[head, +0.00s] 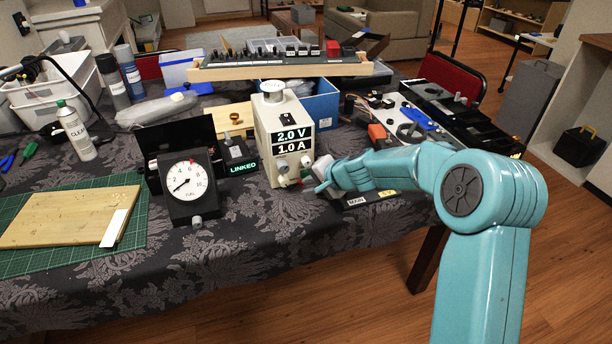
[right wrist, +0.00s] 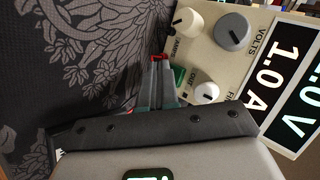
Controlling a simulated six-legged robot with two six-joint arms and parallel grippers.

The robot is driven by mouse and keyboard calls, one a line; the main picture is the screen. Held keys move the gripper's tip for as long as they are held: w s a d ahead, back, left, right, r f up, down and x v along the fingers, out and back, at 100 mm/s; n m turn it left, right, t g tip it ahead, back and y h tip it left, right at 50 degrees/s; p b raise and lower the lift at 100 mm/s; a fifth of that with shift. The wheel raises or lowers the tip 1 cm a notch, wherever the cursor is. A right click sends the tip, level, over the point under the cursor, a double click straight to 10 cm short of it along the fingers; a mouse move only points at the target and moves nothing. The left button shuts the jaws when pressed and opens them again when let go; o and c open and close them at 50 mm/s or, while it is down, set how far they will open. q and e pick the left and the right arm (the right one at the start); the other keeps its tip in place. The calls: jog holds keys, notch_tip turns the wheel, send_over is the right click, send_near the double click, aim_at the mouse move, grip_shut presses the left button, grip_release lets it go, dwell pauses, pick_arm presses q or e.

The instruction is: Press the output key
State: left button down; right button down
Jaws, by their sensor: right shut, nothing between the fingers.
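The cream power supply (head: 268,150) stands upright on the table in the head view, its displays reading 2.0 V and 1.0 A. In the right wrist view its front panel (right wrist: 222,62) fills the upper right, with several knobs. A small green key (right wrist: 179,76) sits beside the label "OUT", partly hidden by my fingers. My right gripper (right wrist: 158,62) is shut and empty, its tips at the panel's lower edge close to the green key. I cannot tell whether they touch anything. In the head view the right gripper (head: 318,188) is just right of the supply's lower front. My left gripper is not in view.
A gauge (head: 187,186) and a small box with a "LINKED" display (head: 243,167) stand left of the supply. A blue bin (head: 322,103) is behind it. A green mat (head: 125,240) with a wooden board (head: 65,217) lies at the left.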

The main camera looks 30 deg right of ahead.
jog(key=shift+w, duration=0.15)
dwell(0.5)
jog(key=shift+w+d, duration=0.15)
jog(key=shift+w, duration=0.15)
jog(key=shift+s+f, duration=0.1)
jog(key=shift+s, duration=0.35)
